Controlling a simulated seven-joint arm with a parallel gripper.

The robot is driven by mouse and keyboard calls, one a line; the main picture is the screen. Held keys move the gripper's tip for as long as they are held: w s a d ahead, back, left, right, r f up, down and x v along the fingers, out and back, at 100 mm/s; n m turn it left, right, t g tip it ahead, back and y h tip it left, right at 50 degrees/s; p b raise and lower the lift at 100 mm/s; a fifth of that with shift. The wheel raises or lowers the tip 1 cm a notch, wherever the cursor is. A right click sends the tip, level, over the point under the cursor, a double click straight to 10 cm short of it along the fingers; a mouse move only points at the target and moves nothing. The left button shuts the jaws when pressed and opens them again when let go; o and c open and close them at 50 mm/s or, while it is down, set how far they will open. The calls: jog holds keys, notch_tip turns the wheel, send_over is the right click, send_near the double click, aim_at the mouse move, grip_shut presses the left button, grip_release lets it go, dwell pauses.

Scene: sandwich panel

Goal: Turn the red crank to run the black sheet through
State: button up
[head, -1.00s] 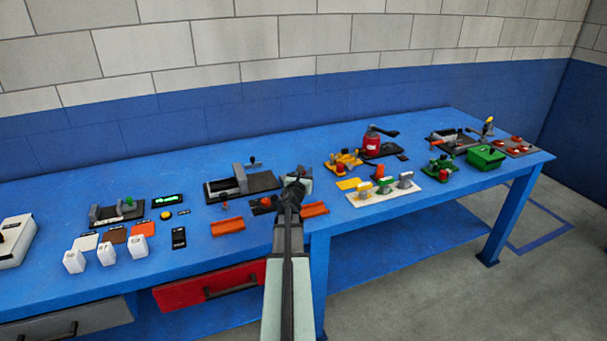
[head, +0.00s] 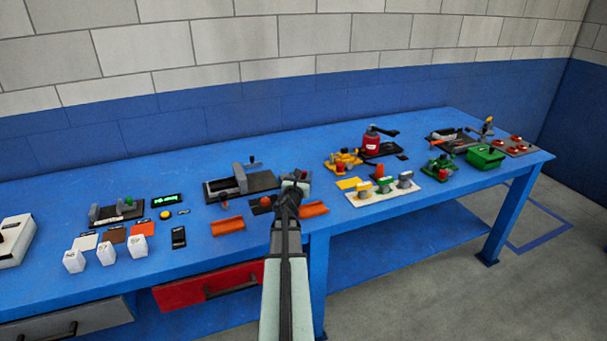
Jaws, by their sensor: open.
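A small round red knob (head: 265,201), which looks like the handle of the red crank, shows just left of my gripper. It sits by a dark piece (head: 256,209) between two orange trays, the left one (head: 228,226) and the right one (head: 313,209). I cannot tell whether this dark piece is the black sheet or part of the roller unit. My gripper (head: 296,182) is above and behind this spot, right of the red knob and apart from it in the picture. It is open, and I see nothing held. My arm hides the middle of the unit.
A grey and black slide fixture (head: 240,184) stands behind. A white board with coloured knobs (head: 388,197) is to the right, with a red canister (head: 372,143) behind it. Bare blue table lies at the back.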

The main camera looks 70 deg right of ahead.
jog(key=s+a, duration=0.1)
jog(key=a, duration=1)
jog(key=shift+s, duration=0.35)
